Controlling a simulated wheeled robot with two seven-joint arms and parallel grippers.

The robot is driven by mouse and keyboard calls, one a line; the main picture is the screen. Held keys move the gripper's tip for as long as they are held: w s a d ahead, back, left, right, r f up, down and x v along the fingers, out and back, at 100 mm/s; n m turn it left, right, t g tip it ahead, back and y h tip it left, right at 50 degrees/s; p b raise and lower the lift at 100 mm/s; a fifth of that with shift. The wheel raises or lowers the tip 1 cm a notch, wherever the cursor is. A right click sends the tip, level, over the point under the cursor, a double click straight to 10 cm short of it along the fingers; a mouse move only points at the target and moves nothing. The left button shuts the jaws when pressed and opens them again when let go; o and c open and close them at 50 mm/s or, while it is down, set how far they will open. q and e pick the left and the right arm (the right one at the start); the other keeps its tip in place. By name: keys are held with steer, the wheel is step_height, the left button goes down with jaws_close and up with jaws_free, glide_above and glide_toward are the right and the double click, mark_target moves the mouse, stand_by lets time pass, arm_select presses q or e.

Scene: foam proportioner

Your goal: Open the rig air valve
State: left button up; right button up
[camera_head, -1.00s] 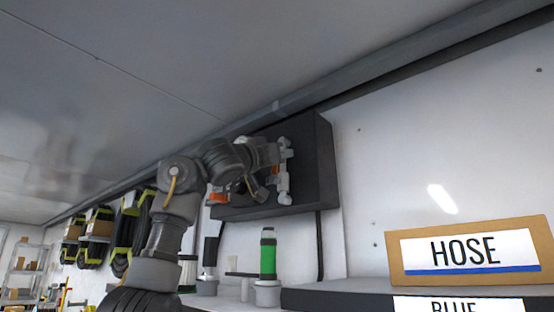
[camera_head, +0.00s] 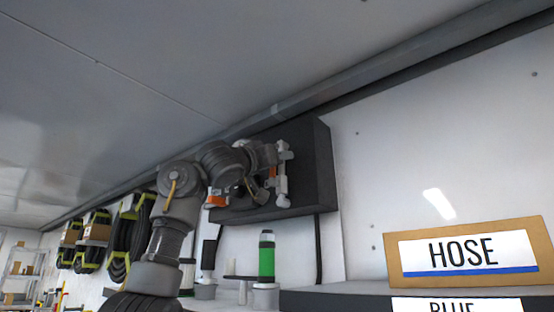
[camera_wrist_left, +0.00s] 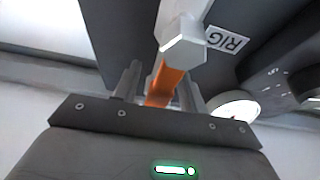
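The rig air valve shows in the left wrist view as a pale hexagonal body (camera_wrist_left: 183,46) with an orange handle (camera_wrist_left: 166,84), beside a label reading RIG (camera_wrist_left: 227,40). My left gripper (camera_wrist_left: 160,84) has its two fingers on either side of the orange handle, with narrow gaps visible, so it looks open around it. Contact is hard to tell. In the head view my left arm reaches up to the black wall box (camera_head: 318,170), and its wrist hides much of the front. Pale fittings (camera_head: 282,178) stand out from the box. My right gripper is not in view.
A round white gauge (camera_wrist_left: 236,106) sits close to the right finger. Below the box are a green bottle (camera_head: 266,262) and a shelf with a HOSE sign (camera_head: 466,252). Coiled hoses (camera_head: 128,235) hang at the left. The wall right of the box is clear.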

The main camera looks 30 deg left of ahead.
arm_select(q)
steer(key=shift+s, duration=0.1)
steer(key=b+v, duration=0.7)
steer(key=v, duration=0.3)
steer(key=shift+s+f+b, duration=0.15)
steer(key=shift+s+b, duration=0.15)
steer(key=shift+w+d, duration=0.1)
